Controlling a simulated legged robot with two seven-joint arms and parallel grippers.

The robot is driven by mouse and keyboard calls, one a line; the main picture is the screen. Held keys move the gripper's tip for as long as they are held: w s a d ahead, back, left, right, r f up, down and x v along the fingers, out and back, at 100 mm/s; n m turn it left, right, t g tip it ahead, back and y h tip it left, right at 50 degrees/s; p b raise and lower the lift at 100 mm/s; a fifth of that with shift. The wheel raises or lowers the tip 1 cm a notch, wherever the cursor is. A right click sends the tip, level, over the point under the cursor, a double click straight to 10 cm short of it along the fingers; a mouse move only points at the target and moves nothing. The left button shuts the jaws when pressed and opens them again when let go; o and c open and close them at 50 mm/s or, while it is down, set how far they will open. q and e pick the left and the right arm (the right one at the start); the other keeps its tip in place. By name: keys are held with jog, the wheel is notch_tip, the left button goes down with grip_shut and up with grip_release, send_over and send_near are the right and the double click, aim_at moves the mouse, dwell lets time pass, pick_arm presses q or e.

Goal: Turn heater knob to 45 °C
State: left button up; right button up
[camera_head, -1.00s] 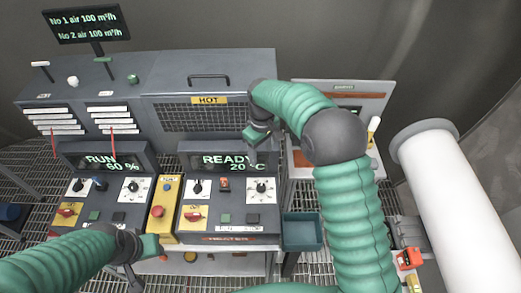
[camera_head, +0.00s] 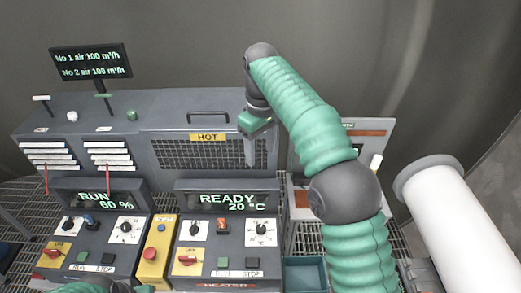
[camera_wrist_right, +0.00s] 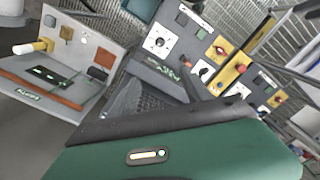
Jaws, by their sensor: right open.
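The heater panel (camera_head: 240,264) stands in the middle with its display (camera_head: 228,201) reading READY 20 °C. The heater knob (camera_head: 261,229) is a small dark knob on a white square dial at the panel's upper right. It also shows in the right wrist view (camera_wrist_right: 159,42). My right gripper (camera_head: 250,162) is open and empty, fingers downward in front of the HOT grille, above and behind the display. It is apart from the knob. Only a sliver of my left gripper (camera_head: 140,289) shows at the bottom edge; its fingers are hidden.
A similar panel (camera_head: 105,236) reading RUN 60 % stands on the left. A yellow box with a red button (camera_head: 150,254) sits between the panels. A teal bin (camera_head: 305,274) is right of the heater panel. A white pipe (camera_head: 450,225) rises at the right.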

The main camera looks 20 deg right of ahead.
jog(key=n+b, duration=1.3)
jog(key=n, duration=0.3)
send_over(261, 227)
notch_tip(261, 227, down, 21)
notch_tip(261, 227, down, 16)
jog(key=p, duration=0.3)
jog(key=shift+s+r+p, duration=0.1)
jog(key=shift+r+p, duration=0.05)
jog(key=shift+p, duration=0.25)
grip_shut()
